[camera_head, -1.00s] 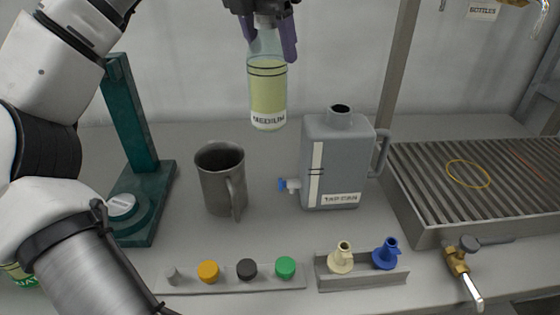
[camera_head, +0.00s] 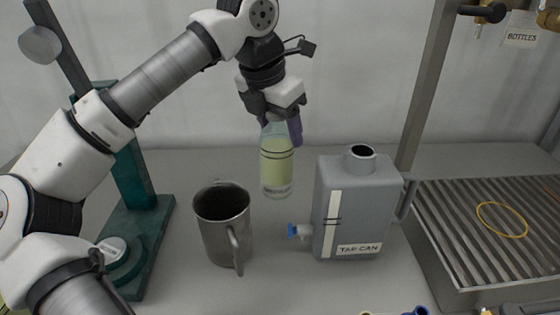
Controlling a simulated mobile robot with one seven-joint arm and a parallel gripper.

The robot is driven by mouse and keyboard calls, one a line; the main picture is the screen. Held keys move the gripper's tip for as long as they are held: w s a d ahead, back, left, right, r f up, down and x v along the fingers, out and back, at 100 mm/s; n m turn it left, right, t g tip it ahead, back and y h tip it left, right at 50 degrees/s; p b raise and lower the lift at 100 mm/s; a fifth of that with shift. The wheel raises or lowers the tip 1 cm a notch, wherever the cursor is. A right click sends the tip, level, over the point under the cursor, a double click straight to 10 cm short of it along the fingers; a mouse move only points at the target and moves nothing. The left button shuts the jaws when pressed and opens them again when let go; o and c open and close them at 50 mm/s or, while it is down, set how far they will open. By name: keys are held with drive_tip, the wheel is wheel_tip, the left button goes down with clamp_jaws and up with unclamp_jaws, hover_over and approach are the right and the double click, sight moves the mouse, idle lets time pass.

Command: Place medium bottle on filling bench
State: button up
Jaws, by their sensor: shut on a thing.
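The medium bottle (camera_head: 276,165) is clear, holds yellow-green liquid and has dark rings round it. It hangs upright in my gripper (camera_head: 281,131), whose purple fingers are shut on its upper part. The bottle is above the back of the grey filling bench (camera_head: 300,285), between the metal jug and the tap can. I cannot tell for certain whether its base touches the bench.
A metal jug (camera_head: 222,228) stands left of the bottle, and a grey tap can (camera_head: 345,210) with a blue tap stands to the right. A green stand (camera_head: 140,215) is at the left. A slatted drain tray (camera_head: 480,230) with a yellow ring lies at the right.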

sight(279, 159)
drive_tip(key=shift+f, duration=3.85)
drive_tip(key=shift+f, duration=0.15)
drive_tip(key=o, duration=1.6)
drive_tip(key=shift+r, duration=0.2)
drive_tip(key=shift+r+p, duration=0.2)
drive_tip(key=shift+p, duration=0.1)
drive_tip(key=b+v, duration=0.1)
drive_tip(key=v, duration=1)
drive_tip(key=shift+a+r, duration=0.15)
drive_tip(key=shift+r, duration=0.2)
drive_tip(key=shift+s+f, duration=0.1)
drive_tip(key=shift+s, duration=0.05)
